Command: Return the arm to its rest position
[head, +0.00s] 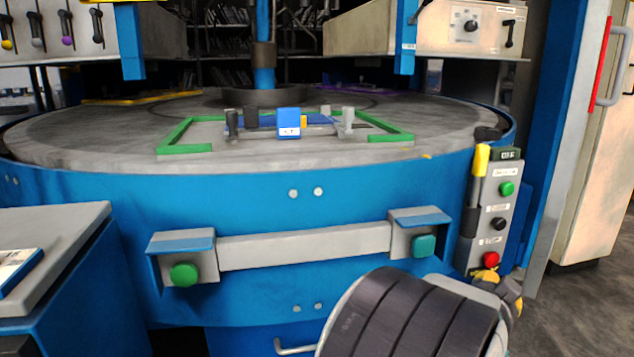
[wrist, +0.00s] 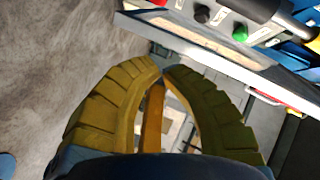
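My arm's dark, banded link fills the lower right of the head view. My gripper (head: 486,275) shows beyond it as a small yellow part, low in front of the control box. In the wrist view my gripper (wrist: 163,72) has two yellow ribbed fingers that curve inward and meet at the tips. No object shows between the tips. The gripper is close to the control box (head: 496,215) with its green, black and red buttons, which also shows at the top of the wrist view (wrist: 222,20). Whether it touches the box is unclear.
A round grey table (head: 90,140) on a blue machine body (head: 250,190) fills the middle, bearing a green frame (head: 185,135) and a blue block (head: 288,122). A grey bar (head: 305,244) with green buttons (head: 184,274) juts out in front. Open floor (head: 590,310) lies at right.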

